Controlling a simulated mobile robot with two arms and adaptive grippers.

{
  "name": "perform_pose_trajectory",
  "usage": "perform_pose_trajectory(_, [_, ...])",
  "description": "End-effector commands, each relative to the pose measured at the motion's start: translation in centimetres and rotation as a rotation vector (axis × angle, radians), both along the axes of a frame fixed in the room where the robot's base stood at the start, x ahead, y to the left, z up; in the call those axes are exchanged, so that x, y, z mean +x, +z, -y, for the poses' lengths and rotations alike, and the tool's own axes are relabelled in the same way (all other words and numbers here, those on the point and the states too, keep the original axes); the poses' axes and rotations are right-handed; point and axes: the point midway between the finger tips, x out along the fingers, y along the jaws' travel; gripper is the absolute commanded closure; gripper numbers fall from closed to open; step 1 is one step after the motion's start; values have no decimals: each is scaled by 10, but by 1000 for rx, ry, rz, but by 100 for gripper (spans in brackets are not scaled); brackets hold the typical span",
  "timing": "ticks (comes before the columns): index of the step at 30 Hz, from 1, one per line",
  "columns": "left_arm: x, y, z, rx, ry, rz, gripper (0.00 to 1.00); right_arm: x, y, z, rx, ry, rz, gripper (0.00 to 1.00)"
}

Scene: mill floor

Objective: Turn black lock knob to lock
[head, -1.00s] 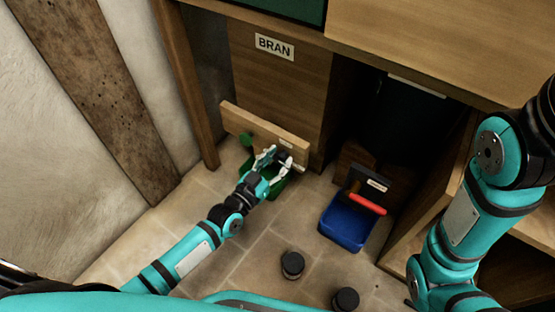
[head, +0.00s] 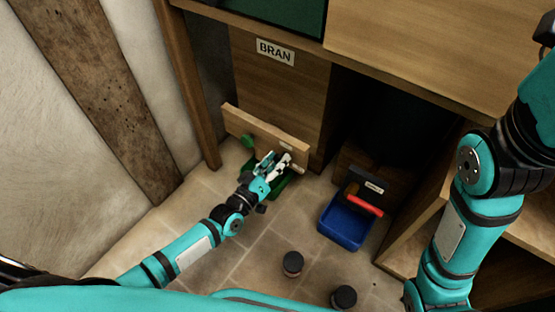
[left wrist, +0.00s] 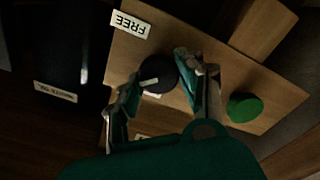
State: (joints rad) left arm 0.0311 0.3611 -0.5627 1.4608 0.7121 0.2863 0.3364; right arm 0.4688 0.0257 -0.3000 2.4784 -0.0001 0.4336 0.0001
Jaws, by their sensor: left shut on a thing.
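The round black lock knob (left wrist: 158,72) sits on a wooden board (left wrist: 128,55) and carries a pale pointer mark. A white label reading FREE (left wrist: 131,24) is on the board near it. A second label below the knob is mostly hidden by my fingers. My left gripper (head: 279,160) reaches down to the board; in the left wrist view its fingers (left wrist: 160,80) are shut on the knob, one on each side. In the head view the gripper covers the knob. My right arm shows at the right, but its gripper is out of the picture.
A green knob (left wrist: 245,107) is beside the black knob on the board. A green container (head: 280,187) is on the floor below. A blue bin (head: 345,223) with a red bar stands to the right. A BRAN panel (head: 275,80) rises behind.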

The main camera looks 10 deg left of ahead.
Motion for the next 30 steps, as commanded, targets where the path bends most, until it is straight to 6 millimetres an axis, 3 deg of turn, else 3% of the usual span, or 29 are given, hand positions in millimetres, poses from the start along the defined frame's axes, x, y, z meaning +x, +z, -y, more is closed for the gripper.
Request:
perform_pose_trajectory(18, [0, -4, -1, -530, 0, -220, 93, 1, -3, 0, -1, 0, -3, 100])
perform_pose_trajectory(30, [0, -5, -2, -756, 1, -313, 93, -6, 2, 0, 6, 2, 21, 100])
